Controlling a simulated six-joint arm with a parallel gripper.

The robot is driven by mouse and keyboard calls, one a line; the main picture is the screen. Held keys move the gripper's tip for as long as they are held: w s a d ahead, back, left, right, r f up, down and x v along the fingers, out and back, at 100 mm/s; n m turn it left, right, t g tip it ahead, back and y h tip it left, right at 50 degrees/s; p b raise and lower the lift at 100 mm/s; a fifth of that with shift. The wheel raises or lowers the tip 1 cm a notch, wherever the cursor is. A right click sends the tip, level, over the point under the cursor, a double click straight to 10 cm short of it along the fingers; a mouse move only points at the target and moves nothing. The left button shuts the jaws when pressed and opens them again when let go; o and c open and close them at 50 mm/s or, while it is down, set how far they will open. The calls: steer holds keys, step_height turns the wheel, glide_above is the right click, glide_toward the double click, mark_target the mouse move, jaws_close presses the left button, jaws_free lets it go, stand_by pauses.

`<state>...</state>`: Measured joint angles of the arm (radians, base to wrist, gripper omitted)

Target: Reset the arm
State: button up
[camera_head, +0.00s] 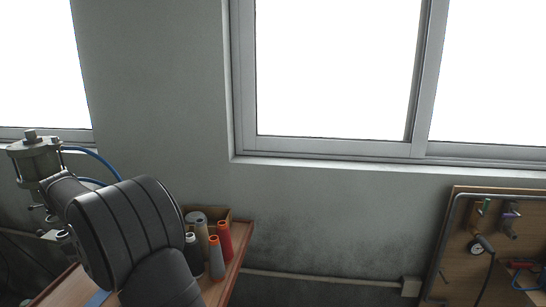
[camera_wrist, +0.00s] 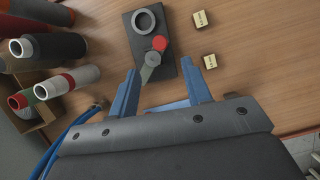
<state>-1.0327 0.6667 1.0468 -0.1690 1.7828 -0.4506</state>
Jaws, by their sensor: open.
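My gripper (camera_wrist: 160,71) is open in the wrist view, its two blue fingers spread apart above a wooden table (camera_wrist: 245,75). Beyond and partly between the fingertips is a dark block (camera_wrist: 138,45) with a grey ring, a red round knob (camera_wrist: 159,43) and a grey lever (camera_wrist: 151,60). I cannot tell whether the fingers touch it; nothing is visibly held. In the head view my dark arm fills the lower left, and the fingers are not clearly seen there.
Several spools or rolls (camera_wrist: 50,47) stand at the left of the wrist view; they also show on the table in the head view (camera_head: 217,257). Two small pale blocks (camera_wrist: 205,40) lie right of the dark block. A wooden board with fittings (camera_head: 520,240) is at far right.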

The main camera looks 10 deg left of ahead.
steer(key=x, duration=0.9)
steer(key=shift+w+d+f, duration=0.1)
steer(key=shift+d+f, duration=0.1)
steer(key=shift+f, duration=0.05)
steer(key=w+n, duration=0.1)
steer(key=n, duration=0.1)
steer(key=d+n+t, duration=0.1)
steer(key=shift+w+d+r+n+t, duration=0.1)
steer(key=shift+w+d+n+t, duration=0.2)
steer(key=shift+w+n, duration=0.1)
steer(key=w+n, duration=0.1)
steer(key=n, duration=0.1)
steer(key=w+d+n+t+y, duration=0.1)
steer(key=n, duration=0.1)
steer(key=shift+w, duration=0.35)
steer(key=shift+w+a+n+t+y, duration=0.1)
steer(key=shift+w+n+t+y, duration=0.25)
steer(key=shift+w+n, duration=0.65)
steer(key=shift+w+a+n+t+y, duration=0.1)
steer(key=shift+w+n+t+y, duration=0.4)
steer(key=shift+n, duration=0.9)
steer(key=shift+w+a+n+t+y, duration=0.15)
steer(key=shift+w+n+t, duration=0.1)
steer(key=shift+w+n, duration=0.8)
steer(key=shift+s, duration=0.15)
